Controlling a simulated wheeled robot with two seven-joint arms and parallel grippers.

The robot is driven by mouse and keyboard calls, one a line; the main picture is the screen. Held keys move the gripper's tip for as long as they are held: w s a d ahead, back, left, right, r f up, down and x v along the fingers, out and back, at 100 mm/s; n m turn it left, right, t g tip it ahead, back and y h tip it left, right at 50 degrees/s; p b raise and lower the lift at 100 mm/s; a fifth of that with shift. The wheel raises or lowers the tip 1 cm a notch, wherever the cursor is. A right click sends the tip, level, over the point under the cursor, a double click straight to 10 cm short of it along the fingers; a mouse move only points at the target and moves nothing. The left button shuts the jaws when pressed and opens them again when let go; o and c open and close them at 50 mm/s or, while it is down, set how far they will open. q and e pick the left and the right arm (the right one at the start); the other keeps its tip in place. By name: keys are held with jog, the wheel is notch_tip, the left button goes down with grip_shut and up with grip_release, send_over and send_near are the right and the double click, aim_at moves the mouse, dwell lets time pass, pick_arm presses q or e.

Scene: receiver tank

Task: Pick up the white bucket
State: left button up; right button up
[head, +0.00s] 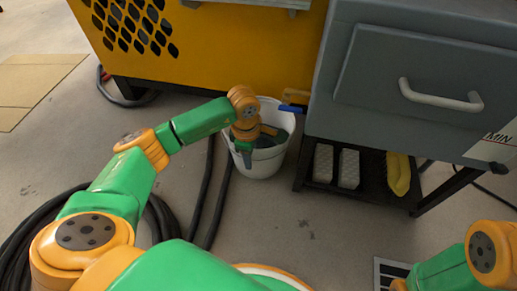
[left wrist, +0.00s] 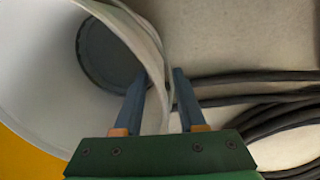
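The white bucket (head: 265,164) stands upright on the floor, between the yellow cabinet and the grey drawer unit. My left gripper (head: 246,152) reaches down at the bucket's left rim. In the left wrist view the bucket (left wrist: 40,75) fills the left side, with a dark round patch at its bottom. The left gripper's fingers (left wrist: 160,90) are apart and straddle the bucket's wall, one inside and one outside. They do not look clamped on it. Part of my right arm shows at the lower right of the head view, but its gripper is not in view.
The yellow cabinet (head: 215,50) stands behind the bucket. The grey drawer unit (head: 400,85) is close on its right, with a blue-handled valve (head: 291,108) above the rim. Black hoses (head: 203,190) lie on the floor to the left.

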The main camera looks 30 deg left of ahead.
pick_arm(q)
jog(key=shift+r, duration=0.1)
grip_shut()
dwell(1.2)
